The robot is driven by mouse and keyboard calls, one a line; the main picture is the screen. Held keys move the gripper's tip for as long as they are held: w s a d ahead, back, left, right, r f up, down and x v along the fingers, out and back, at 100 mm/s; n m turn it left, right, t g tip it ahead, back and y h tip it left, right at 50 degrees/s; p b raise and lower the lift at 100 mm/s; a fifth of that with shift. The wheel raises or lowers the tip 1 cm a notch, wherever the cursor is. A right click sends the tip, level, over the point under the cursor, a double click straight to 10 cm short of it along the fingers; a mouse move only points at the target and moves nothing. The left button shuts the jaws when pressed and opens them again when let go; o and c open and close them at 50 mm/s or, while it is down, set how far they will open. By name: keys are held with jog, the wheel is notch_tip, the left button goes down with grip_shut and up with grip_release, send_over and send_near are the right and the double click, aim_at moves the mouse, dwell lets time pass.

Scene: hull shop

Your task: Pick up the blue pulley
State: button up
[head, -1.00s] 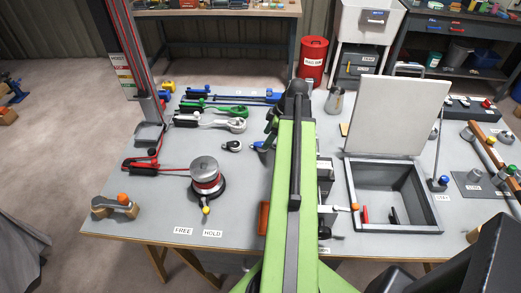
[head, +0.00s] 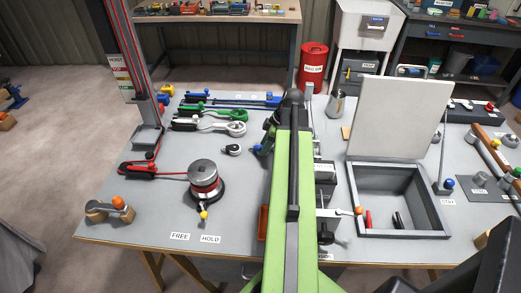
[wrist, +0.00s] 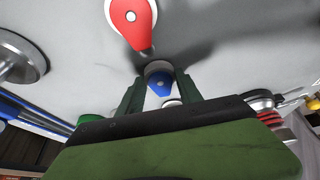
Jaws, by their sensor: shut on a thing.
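The blue pulley (wrist: 159,84) is between the two fingers of my gripper (wrist: 160,88) in the wrist view, with a pale rounded part at its far end. My gripper is shut on it. In the head view, the blue pulley (head: 257,150) shows only as a small blue patch at the left side of my arm, which hides most of the gripper. I cannot tell whether the pulley touches the bench top.
A red pulley (wrist: 131,20) lies just beyond the fingers in the wrist view. A small dark pulley (head: 232,149) lies left of my gripper. A winch (head: 204,177) stands nearer the front. An open hatch box (head: 399,205) is at right.

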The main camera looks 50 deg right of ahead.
jog(key=shift+r+p, duration=0.6)
notch_tip(320, 180, up, 4)
jog(key=p, duration=0.4)
jog(key=s+d+r+p, duration=0.2)
jog(key=d+r+p, duration=0.1)
jog(key=d, duration=0.2)
jog(key=s+d+r+p, duration=0.2)
jog(key=d, duration=0.3)
jog(key=shift+s+d+r+p, duration=0.25)
jog(key=shift+d+r+p, duration=0.15)
